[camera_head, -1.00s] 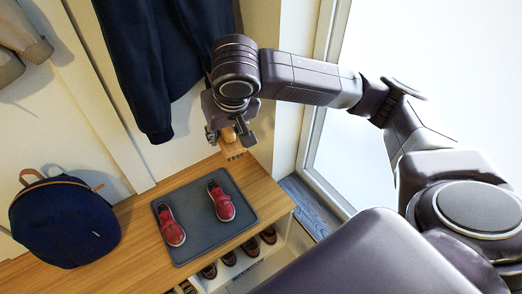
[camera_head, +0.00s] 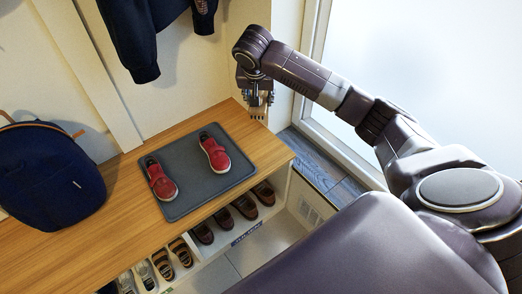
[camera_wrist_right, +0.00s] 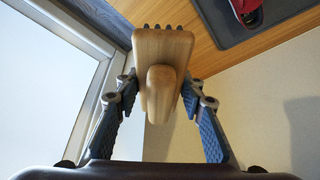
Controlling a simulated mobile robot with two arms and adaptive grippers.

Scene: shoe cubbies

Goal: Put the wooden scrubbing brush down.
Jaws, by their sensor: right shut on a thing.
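The wooden scrubbing brush (camera_wrist_right: 160,75) is light wood with a rounded knob on its back and dark bristles along its far edge in the right wrist view. My right gripper (camera_wrist_right: 160,92) is shut on it, with a blue finger on each side. In the head view the right gripper (camera_head: 255,92) hangs over the back right end of the wooden bench (camera_head: 70,265), bristles downward. I cannot tell whether the bristles touch the bench top. The brush is mostly hidden by the gripper in the head view. My left gripper is in neither view.
A grey mat (camera_head: 190,193) with two red shoes (camera_head: 214,152) lies left of the brush. A dark blue backpack (camera_head: 48,178) sits farther left. Several shoes stand in the cubbies below. The bench's right edge and window are close.

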